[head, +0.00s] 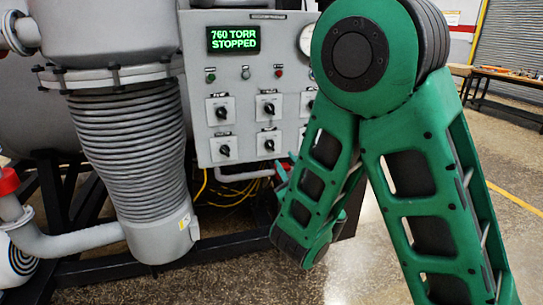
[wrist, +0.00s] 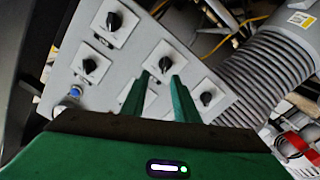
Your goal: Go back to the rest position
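My gripper (wrist: 160,80) shows in the wrist view, its two green fingers apart with a gap between them and nothing held. It points toward the grey control panel (wrist: 67,75), which looks tilted there, with black rotary knobs beyond the fingertips. I cannot tell the exact distance to the panel. In the head view my green arm is folded in front of the panel's right side, and the fingers cannot be made out. The panel (head: 205,75) carries a green-lit display (head: 233,39) reading "760 TORR STOPPED".
A ribbed grey bellows column (head: 130,150) stands left of the panel, with a red-topped pipe fitting (head: 8,182) at far left. Yellow cables (head: 235,190) hang below the panel. A workbench (head: 510,78) stands at the back right. Open floor (head: 515,165) lies on the right.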

